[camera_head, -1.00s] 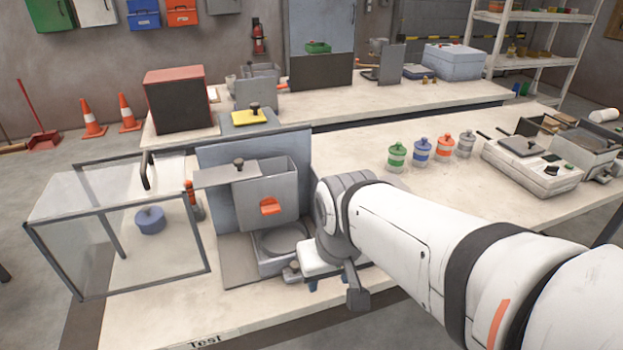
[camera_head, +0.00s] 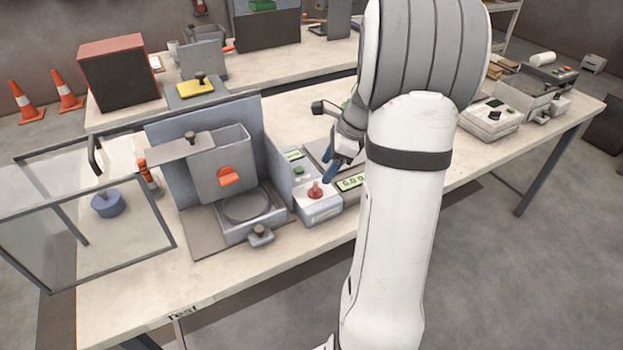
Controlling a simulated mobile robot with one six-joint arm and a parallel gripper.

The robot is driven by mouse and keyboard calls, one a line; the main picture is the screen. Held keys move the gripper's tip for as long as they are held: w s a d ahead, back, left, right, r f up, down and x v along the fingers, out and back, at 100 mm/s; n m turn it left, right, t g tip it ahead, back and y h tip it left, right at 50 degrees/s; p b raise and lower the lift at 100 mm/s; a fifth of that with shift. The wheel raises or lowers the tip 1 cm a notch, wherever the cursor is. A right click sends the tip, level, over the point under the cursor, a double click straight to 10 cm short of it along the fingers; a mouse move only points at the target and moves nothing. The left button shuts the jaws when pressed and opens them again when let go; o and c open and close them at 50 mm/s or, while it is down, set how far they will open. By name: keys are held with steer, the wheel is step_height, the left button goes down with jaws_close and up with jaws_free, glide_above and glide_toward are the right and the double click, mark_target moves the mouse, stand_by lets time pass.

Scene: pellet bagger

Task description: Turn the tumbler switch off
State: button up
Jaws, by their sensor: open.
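My gripper (camera_head: 330,168) is open, with blue fingertips, just above and to the right of the lever. It appears apart from the lever. My arm hides part of the gripper and the bench behind it.
A green button (camera_head: 298,170) sits behind the lever, and a green display (camera_head: 352,182) lies to its right. A grey hopper (camera_head: 225,165) with an orange flap and a round pan (camera_head: 247,207) stand left. A clear guard box (camera_head: 120,245) is farther left.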

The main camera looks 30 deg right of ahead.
mark_target(316, 186)
steer(key=x, duration=0.7)
steer(key=shift+s, duration=0.1)
steer(key=shift+c, duration=0.4)
